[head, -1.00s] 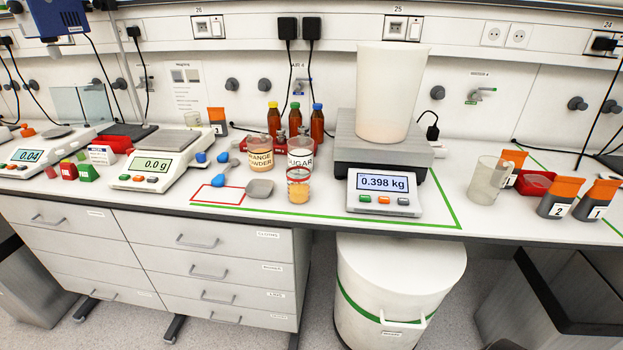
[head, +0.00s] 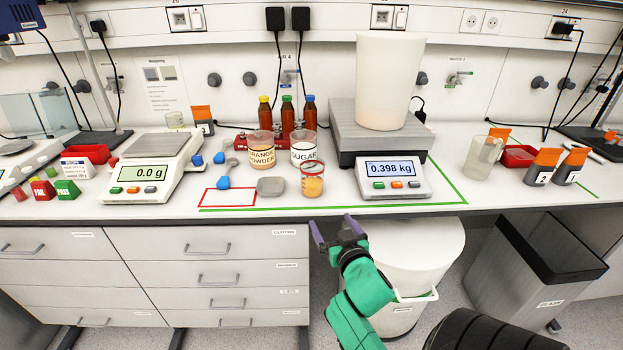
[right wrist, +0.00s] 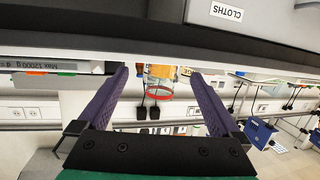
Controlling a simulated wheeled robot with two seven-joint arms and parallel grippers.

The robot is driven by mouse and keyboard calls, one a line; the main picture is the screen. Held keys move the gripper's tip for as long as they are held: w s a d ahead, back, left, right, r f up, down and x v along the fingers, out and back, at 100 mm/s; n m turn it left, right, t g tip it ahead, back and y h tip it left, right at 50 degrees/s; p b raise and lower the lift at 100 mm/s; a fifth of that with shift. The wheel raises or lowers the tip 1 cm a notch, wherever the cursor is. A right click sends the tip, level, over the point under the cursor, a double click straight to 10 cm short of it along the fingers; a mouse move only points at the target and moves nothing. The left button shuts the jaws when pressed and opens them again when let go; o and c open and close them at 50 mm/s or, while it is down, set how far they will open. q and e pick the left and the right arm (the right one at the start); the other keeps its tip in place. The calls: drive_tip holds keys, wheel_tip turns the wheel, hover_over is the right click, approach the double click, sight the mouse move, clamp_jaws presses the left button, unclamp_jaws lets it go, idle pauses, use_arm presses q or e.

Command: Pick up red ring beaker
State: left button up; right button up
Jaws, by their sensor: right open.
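The red ring beaker (head: 312,181) is a small clear beaker with a red ring and orange contents. It stands upright near the bench's front edge, left of the kilogram scale's display. My right gripper (head: 337,232) is open and empty, in front of and below the bench edge, apart from the beaker. In the right wrist view, which is upside down, the beaker (right wrist: 160,84) shows between the two purple fingers, beyond their tips. My left gripper is not in view.
The kilogram scale (head: 345,150) bears a large white container (head: 383,80). Jars labelled orange powder (head: 261,152) and sugar (head: 304,150) stand behind the beaker. A white bin (head: 425,250) stands below the bench.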

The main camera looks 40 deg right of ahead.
sight(313, 165)
drive_tip(key=w+d+r, duration=0.1)
drive_tip(key=w, duration=0.3)
drive_tip(key=w+d+r+t+p, duration=0.1)
drive_tip(key=w+d, duration=0.1)
drive_tip(key=w, duration=0.3)
drive_tip(key=w+d+r+t, duration=0.1)
drive_tip(key=w+d, duration=0.1)
drive_tip(key=w, duration=0.2)
drive_tip(key=shift+w+d+p, duration=0.1)
drive_tip(key=shift+w+p, duration=0.2)
drive_tip(key=shift+w+d+f, duration=0.1)
drive_tip(key=shift+w+d, duration=0.05)
drive_tip(key=shift+w, duration=0.25)
drive_tip(key=shift+s, duration=0.15)
drive_tip(key=c, duration=1.4)
drive_tip(key=shift+r, duration=0.25)
drive_tip(key=shift+n, duration=0.3)
wheel_tip(313, 165, up, 8)
drive_tip(key=p, duration=0.3)
drive_tip(key=shift+f, duration=0.1)
wheel_tip(313, 165, up, 12)
drive_tip(key=p, duration=0.1)
